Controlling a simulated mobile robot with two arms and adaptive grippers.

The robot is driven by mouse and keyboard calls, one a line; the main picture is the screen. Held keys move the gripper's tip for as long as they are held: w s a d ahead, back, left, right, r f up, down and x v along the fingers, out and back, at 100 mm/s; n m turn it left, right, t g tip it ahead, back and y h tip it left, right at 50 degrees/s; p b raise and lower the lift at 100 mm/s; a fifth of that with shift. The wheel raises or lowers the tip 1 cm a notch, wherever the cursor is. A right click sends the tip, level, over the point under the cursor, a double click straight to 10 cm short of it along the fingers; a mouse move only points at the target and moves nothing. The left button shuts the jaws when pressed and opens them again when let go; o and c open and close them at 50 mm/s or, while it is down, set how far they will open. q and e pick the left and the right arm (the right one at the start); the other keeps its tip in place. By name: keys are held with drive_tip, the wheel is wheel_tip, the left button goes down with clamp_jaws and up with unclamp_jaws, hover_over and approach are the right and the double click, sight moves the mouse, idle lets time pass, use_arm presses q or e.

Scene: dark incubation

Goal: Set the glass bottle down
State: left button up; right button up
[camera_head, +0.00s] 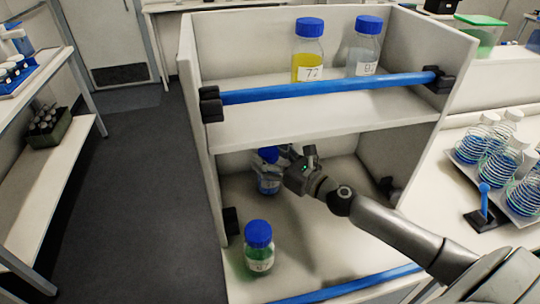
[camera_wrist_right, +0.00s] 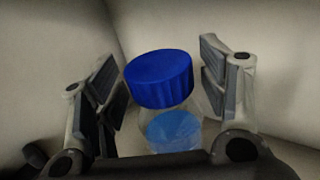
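The glass bottle (camera_head: 268,184), clear with blue liquid and a blue cap, stands toward the back left of the shelf unit's lower compartment. In the right wrist view the bottle (camera_wrist_right: 172,128) is between the finger pads, with its cap tilted in the picture. My right gripper (camera_head: 286,160) reaches in from the right at the height of the cap. In the wrist view the fingers of the right gripper (camera_wrist_right: 160,96) are spread, with a visible gap on the left side; contact on the right side is unclear. The bottle's base is hard to see. My left gripper is out of view.
A green-liquid bottle (camera_head: 259,262) stands nearer the front of the lower shelf (camera_head: 320,230). Two bottles, one yellow (camera_head: 308,62) and one clear (camera_head: 363,55), stand on the upper shelf behind a blue bar (camera_head: 325,88). A lower blue bar (camera_head: 350,286) crosses the front.

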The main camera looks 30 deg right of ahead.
drive_tip(key=shift+r, duration=0.1)
drive_tip(key=shift+s+d, duration=0.2)
drive_tip(key=shift+s, duration=0.2)
drive_tip(key=b+v, duration=0.4)
drive_tip(key=v, duration=0.7)
idle(0.5)
